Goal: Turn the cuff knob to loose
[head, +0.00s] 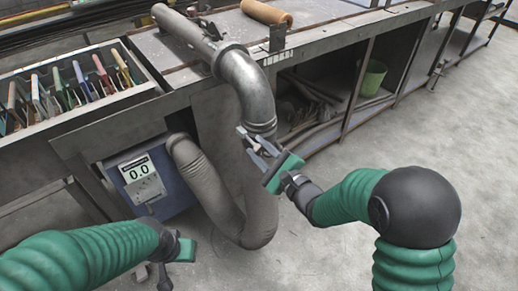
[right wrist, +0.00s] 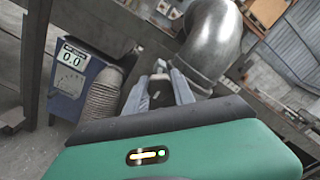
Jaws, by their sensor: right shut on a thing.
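A bent metal duct elbow (head: 248,85) comes down off the bench edge and meets a grey mesh hose (head: 262,205) at a cuff (head: 262,127). My right gripper (head: 248,139) is at this cuff, its fingers pointing to its left side. In the right wrist view its fingers (right wrist: 158,84) are closed around a small pale piece, seemingly the cuff knob (right wrist: 158,77); the knob is mostly hidden in the head view. Its setting cannot be read. My left gripper (head: 160,277) hangs low at the lower left, away from the hose; its finger opening is unclear.
A blue meter box (head: 147,178) reading 0.0 stands under the bench, where the hose's other end goes. A tray (head: 93,118) of several coloured-handled tools is at the left. A green bucket (head: 372,78) sits on a shelf below the bench. The floor at the right is clear.

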